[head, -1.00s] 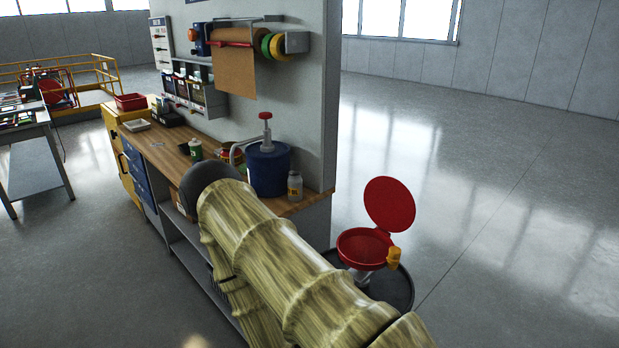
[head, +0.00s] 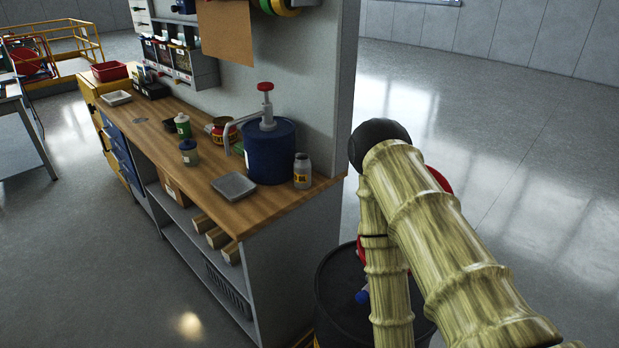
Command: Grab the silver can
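I cannot pick out a thing that is surely the silver can. A small jar with a dark lid (head: 188,153) stands further left, near a green-and-white bottle (head: 182,126). A red and yellow tin (head: 220,134) sits behind them, partly hidden by the pump spout. My arm crosses the right side of the view. My gripper is not in view.
The wooden workbench (head: 260,210) runs from centre to back left. A shallow grey tray (head: 234,186) lies near its front edge. A dark barrel (head: 335,290) stands at its right end, partly behind my arm. Open floor lies at left and far right.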

